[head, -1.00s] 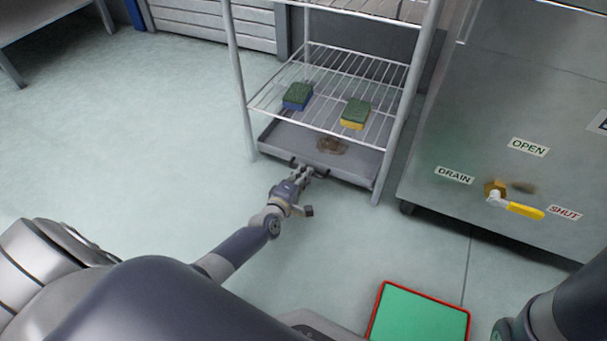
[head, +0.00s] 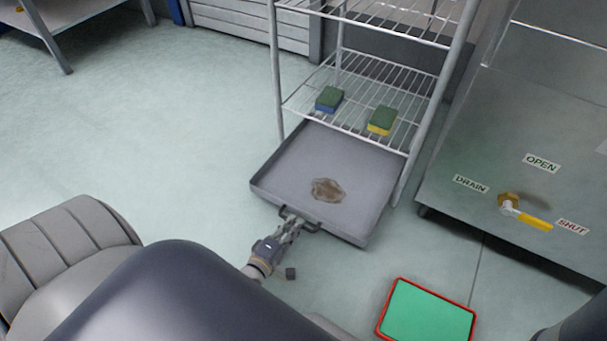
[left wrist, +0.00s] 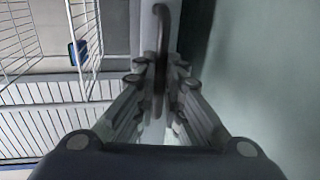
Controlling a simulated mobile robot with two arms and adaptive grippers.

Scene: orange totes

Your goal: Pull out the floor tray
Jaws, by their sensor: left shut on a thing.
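The grey floor tray (head: 285,170) sticks out from under the wire rack at floor level, with a brown stain (head: 327,190) on its bottom. Its back part is still beneath the lowest shelf. A dark handle (head: 312,226) is on its front wall. My left gripper (head: 290,228) is at the front wall and shut on this handle. In the left wrist view the handle (left wrist: 160,45) stands between the fingers (left wrist: 158,85). My right gripper is not in view.
The wire rack (head: 360,92) holds a blue-green sponge (head: 329,99) and a yellow-green sponge (head: 382,120). A steel cabinet with a yellow drain valve (head: 535,222) stands at right. A green, red-rimmed tray (head: 428,312) lies in front. The floor at left is clear.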

